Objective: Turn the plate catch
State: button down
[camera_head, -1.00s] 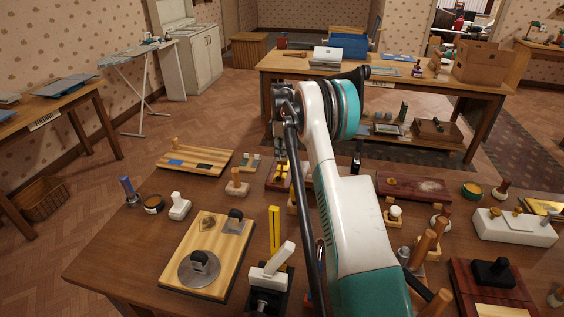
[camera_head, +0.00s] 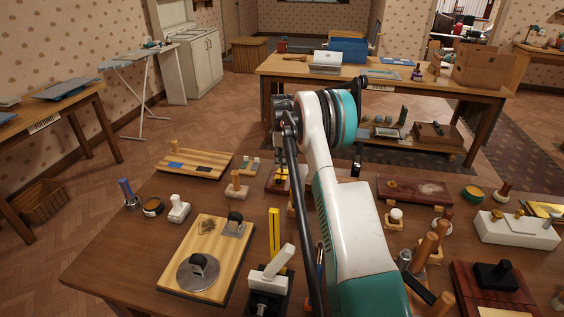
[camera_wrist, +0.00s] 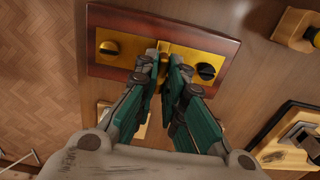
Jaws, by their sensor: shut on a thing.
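A dark red wooden board (camera_wrist: 107,69) carries a brass plate (camera_wrist: 126,40) in the wrist view. A round brass knob (camera_wrist: 108,47) sits at the plate's left and a black slotted knob (camera_wrist: 206,71) at its right. A narrow brass piece (camera_wrist: 166,48) stands between them. My gripper (camera_wrist: 165,58) is over the plate's middle, with its fingertips close together and shut on this brass piece; the fingers partly hide the contact. In the head view the board (camera_head: 272,187) is mostly hidden behind my arm, and my gripper (camera_head: 281,162) points down at it.
On the table (camera_head: 105,250), a light board with a round metal plate (camera_head: 190,277) lies front left, and a white-handled lever (camera_head: 272,264) stands near the front. Wooden pegs (camera_head: 424,250) and a white box (camera_head: 510,230) are to the right. Bare wood shows at the left.

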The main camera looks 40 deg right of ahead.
jog(key=shift+m, duration=0.4)
jog(key=m+p, duration=0.1)
jog(key=m, duration=0.9)
jog(key=shift+m+p, duration=0.3)
jog(key=shift+m, duration=0.1)
jog(key=m, duration=0.6)
jog(key=shift+m, duration=0.3)
jog(key=c, duration=1.7)
grip_release()
